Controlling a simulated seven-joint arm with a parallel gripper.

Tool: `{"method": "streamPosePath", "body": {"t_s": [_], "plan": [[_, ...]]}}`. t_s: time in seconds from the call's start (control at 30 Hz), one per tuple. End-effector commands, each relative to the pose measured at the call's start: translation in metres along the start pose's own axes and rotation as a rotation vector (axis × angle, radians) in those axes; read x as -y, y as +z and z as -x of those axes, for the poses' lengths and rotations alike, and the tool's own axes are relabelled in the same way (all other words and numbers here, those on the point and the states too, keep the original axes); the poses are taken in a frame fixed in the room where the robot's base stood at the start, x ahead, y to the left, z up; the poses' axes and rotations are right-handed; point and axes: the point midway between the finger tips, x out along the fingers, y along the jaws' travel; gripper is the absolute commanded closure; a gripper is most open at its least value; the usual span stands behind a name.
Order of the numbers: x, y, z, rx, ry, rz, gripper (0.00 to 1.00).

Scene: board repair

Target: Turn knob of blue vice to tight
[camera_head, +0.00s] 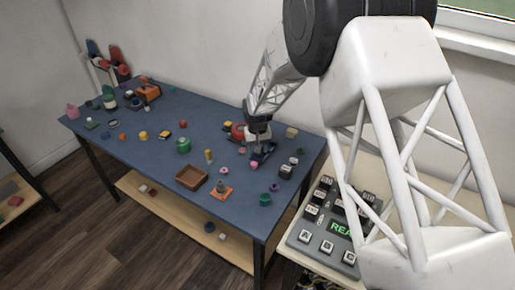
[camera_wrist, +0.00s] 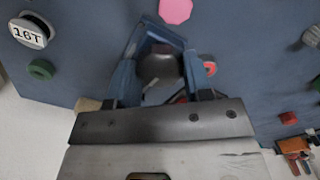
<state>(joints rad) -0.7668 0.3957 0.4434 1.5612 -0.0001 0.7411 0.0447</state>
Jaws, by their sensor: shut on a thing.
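The blue vice (camera_head: 262,155) is on the blue table near its right end, mostly hidden under my gripper (camera_head: 257,146) in the head view. In the wrist view, blue parts of the vice (camera_wrist: 158,32) show at the top middle. A dark rounded knob (camera_wrist: 158,66) shows between the two sides of my gripper (camera_wrist: 161,72). My gripper is shut on the knob. The exact finger contact and how tight the vice is cannot be told.
A pink piece (camera_wrist: 176,10) lies just beyond the vice. A button panel (camera_head: 335,225) stands at the right.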

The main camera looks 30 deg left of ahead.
Motion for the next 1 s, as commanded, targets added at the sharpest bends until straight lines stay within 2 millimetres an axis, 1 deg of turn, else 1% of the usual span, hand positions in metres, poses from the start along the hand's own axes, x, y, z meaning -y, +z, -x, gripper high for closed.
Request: {"method": "streamPosePath", "body": {"t_s": [1.0], "plan": [[0.0001, -0.0002, 0.0006, 0.000, 0.000, -0.961, 0.77]]}}
